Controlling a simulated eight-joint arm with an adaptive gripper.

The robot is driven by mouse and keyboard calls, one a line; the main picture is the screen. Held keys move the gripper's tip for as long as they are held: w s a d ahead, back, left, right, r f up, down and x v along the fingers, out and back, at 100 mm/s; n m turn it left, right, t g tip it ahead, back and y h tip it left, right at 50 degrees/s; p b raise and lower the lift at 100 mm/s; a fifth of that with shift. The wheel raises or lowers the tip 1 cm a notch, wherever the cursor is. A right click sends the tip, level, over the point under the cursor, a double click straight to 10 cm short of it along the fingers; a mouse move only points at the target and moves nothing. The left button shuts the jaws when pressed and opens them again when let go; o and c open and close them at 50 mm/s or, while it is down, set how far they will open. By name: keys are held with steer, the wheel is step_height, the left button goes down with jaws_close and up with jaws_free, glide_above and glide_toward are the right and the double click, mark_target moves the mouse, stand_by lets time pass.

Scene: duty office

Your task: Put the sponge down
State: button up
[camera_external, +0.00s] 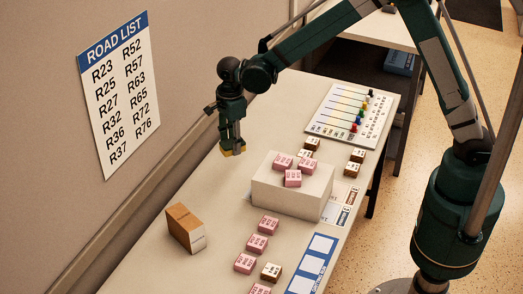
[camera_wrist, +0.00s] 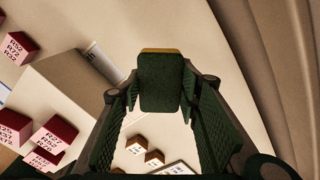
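My gripper (camera_external: 232,148) points down over the wall side of the table, left of the white box. Its fingers are closed on the sides of the sponge (camera_wrist: 162,85), a green block with a thin yellow edge. In the external view only a yellow bit of the sponge (camera_external: 234,153) shows below the fingers. The sponge's height above the table is hard to tell.
A white box (camera_external: 285,197) carries several pink blocks (camera_external: 293,179). A brown and white carton (camera_external: 187,229) stands front left. More pink and tan blocks, a pegged chart (camera_external: 345,115) and a blue-white card (camera_external: 313,264) lie around. Table (camera_external: 215,205) between carton and white box is clear.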

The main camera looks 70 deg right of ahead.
steer(key=m, duration=0.1)
glide_above(253, 149)
steer(key=shift+s+r, duration=0.1)
steer(key=shift+f+b, duration=0.5)
steer(key=shift+f, duration=2.65)
steer(key=shift+f, duration=1.85)
steer(key=shift+f+b, duration=0.2)
steer(key=shift+b, duration=0.2)
steer(key=o, duration=0.6)
steer(key=shift+r, duration=0.25)
